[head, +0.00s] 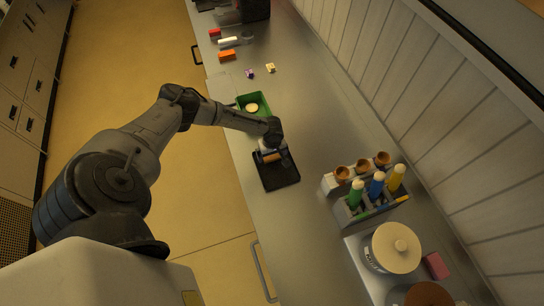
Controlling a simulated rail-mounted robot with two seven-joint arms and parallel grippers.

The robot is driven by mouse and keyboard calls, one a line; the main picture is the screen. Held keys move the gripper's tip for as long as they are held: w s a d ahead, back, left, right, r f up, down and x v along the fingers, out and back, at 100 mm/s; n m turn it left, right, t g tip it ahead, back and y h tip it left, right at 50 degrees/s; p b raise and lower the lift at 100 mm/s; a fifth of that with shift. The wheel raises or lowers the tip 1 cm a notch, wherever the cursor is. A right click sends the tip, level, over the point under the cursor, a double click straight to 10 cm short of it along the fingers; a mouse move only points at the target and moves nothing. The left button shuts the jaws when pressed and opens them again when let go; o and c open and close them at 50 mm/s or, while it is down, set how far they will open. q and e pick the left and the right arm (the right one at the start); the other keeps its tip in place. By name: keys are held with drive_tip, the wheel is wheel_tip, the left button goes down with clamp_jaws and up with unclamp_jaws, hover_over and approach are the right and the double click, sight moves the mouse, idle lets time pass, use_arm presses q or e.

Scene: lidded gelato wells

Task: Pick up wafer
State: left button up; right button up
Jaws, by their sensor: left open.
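A small tan-brown piece that looks like the wafer (273,158) lies at the upper part of a black tray (278,178) on the steel counter. My left arm reaches in from the left. My left gripper (271,153) is over the upper part of this tray, pointing down, right at the wafer. It is open; its fingers are small here and partly hide the wafer. I cannot tell whether they touch it. My right gripper is not in view.
A green tray (241,101) with a pale round piece (252,107) is just above the black tray. A rack (365,213) with brown cups and coloured bottles stands to the right. A cream-lidded well (396,247) is at lower right. Small coloured items lie farther up the counter.

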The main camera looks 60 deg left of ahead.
use_arm(q)
drive_tip(key=shift+f, duration=0.45)
drive_tip(key=shift+c, duration=0.3)
drive_tip(key=c, duration=0.8)
drive_tip(key=shift+o, duration=0.2)
drive_tip(key=shift+r, duration=0.15)
